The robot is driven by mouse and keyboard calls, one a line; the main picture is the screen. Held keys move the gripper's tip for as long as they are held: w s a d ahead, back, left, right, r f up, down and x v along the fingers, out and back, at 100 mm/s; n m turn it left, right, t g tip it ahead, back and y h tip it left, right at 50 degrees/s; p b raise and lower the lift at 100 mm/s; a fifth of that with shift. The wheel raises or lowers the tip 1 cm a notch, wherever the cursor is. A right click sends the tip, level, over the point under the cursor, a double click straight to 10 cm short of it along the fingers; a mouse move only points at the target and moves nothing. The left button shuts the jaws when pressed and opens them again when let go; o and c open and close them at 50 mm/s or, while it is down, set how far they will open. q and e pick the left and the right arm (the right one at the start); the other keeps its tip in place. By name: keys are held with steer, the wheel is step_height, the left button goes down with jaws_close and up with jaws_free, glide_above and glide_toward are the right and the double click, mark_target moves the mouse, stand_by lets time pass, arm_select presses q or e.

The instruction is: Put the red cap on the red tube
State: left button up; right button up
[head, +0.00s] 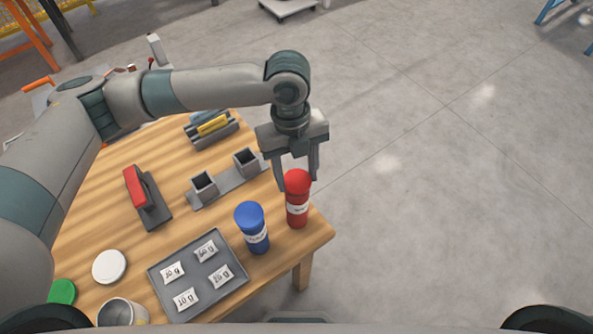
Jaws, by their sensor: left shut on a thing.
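The red tube (297,213) stands upright near the right corner of the wooden table, with a white label around it. The red cap (297,179) is at the top of the red tube, in line with it. Cap and tube look touching, but I cannot tell how firmly the cap sits. My left gripper (297,184) points down from above, its two fingers on either side of the red cap, shut on it. My right gripper is not in view.
A blue-capped blue tube (256,240) stands close to the left of the red tube. A grey tray (233,292) holds labelled packets. A holder with two square sockets (226,186), a red-handled block (140,188) and a white lid (109,267) lie farther left. Floor is clear to the right.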

arm_select(q)
steer(key=shift+p, duration=0.3)
stand_by(0.7)
steer(key=shift+f+p, duration=0.5)
steer(key=shift+f, duration=0.05)
stand_by(2.2)
steer(key=o, duration=1.6)
steer(key=shift+r, duration=0.2)
steer(key=shift+r+p, duration=2.25)
steer(key=shift+r, duration=0.05)
steer(key=shift+r+p, duration=0.3)
steer(key=shift+r, duration=0.75)
steer(key=shift+s, duration=0.1)
